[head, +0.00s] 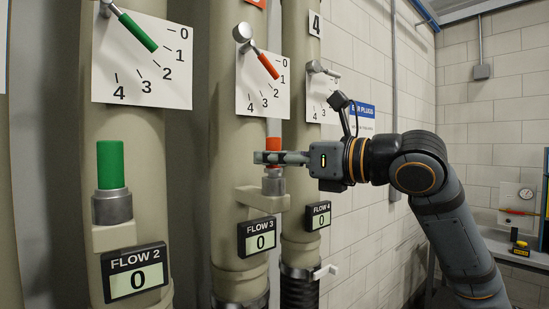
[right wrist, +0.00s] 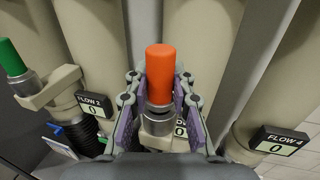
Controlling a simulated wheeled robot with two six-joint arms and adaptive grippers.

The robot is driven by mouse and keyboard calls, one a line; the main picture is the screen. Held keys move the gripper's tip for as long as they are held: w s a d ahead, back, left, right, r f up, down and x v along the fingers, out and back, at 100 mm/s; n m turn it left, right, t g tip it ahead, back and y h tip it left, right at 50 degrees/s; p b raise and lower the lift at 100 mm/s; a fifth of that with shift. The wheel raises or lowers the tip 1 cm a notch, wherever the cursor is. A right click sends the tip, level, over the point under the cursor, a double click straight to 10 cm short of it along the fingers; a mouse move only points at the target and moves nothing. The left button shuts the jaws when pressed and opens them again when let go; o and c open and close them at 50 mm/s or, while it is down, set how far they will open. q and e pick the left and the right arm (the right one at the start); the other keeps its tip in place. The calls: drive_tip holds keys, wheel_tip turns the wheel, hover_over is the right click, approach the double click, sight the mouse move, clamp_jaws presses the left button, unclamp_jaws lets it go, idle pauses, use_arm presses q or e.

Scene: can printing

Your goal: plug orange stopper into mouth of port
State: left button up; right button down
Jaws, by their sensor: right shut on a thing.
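The orange stopper (head: 273,142) is upright at the Flow 3 pipe, above the grey metal port (head: 273,184). My right gripper (head: 270,158) reaches in from the right and is shut on the stopper. In the right wrist view the stopper (right wrist: 160,72) stands between the two fingers, with the metal port (right wrist: 158,122) right below it. The fingers partly hide where the stopper meets the port, so I cannot tell how deep it sits. My left gripper is not in view.
A green stopper (head: 110,164) sits in the Flow 2 port (head: 112,207) at left. Displays for Flow 2 (head: 134,272), Flow 3 (head: 257,236) and Flow 4 (head: 318,216) read 0. Dial plates with levers are above. The Flow 4 pipe (head: 300,245) is close behind my gripper.

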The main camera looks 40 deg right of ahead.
drive_tip(key=shift+f+b, duration=0.3)
drive_tip(key=shift+f, duration=0.1)
drive_tip(key=c, duration=1.1)
unclamp_jaws()
drive_tip(key=shift+o, duration=0.2)
drive_tip(key=shift+s+d+r, duration=0.1)
drive_tip(key=shift+r, duration=0.8)
wheel_tip(320, 180, up, 8)
drive_tip(key=shift+r, duration=0.15)
